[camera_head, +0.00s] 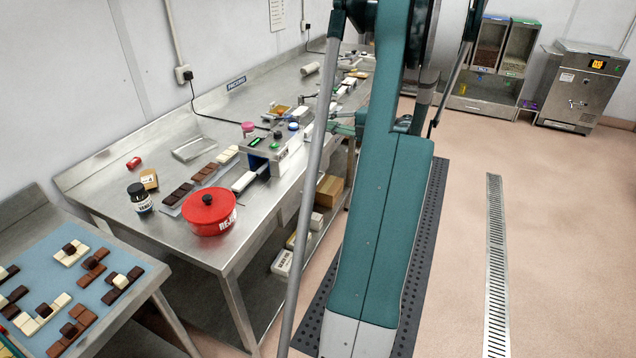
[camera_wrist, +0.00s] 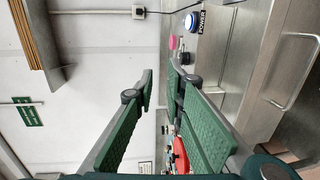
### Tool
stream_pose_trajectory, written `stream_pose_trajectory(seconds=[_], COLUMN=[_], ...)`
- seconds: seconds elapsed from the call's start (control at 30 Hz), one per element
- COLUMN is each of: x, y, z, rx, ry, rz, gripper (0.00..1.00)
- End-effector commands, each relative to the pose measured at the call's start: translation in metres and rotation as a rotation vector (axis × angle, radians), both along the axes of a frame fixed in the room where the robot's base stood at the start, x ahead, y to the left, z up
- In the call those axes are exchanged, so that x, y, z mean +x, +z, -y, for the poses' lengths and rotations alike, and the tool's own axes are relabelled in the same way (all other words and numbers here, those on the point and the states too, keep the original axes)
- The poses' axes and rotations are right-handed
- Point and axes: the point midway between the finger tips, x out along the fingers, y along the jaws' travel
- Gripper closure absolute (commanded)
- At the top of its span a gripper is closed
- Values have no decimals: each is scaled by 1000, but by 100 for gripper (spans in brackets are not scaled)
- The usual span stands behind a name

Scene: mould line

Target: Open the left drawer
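In the wrist view, a steel drawer front (camera_wrist: 255,72) with a pale bar handle (camera_wrist: 292,80) is on the right side, under the bench. The view is turned sideways, and I cannot tell which is the left drawer. My gripper (camera_wrist: 160,72) has green ribbed fingers, apart with nothing between them. In the head view my gripper (camera_head: 343,124) is over the bench's front edge, partly hidden by my arm, which also hides the drawer fronts.
The steel bench (camera_head: 105,180) holds a red pot (camera_head: 210,213), a control box (camera_head: 275,148) with buttons, and chocolate bars (camera_head: 178,194). Cartons (camera_head: 329,190) stand on the shelf below. A blue-topped table (camera_head: 88,275) with chocolates is at lower left. The floor (camera_head: 460,250) at right is clear.

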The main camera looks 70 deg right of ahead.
Motion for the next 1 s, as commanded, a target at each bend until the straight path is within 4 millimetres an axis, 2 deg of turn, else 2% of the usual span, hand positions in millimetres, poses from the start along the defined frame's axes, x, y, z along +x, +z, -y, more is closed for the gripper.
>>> stream_pose_trajectory(seconds=[0.03, 0.23, 0.57, 1.0], x=[-11, -47, -45, -45], y=[-9, -41, -95, -207], z=[4, 9, 7, 7], rx=[2, 12, 12, 12], ry=[4, 30, 33, 32], rz=[-14, -65, -64, -64], gripper=[87, 87, 87, 87])
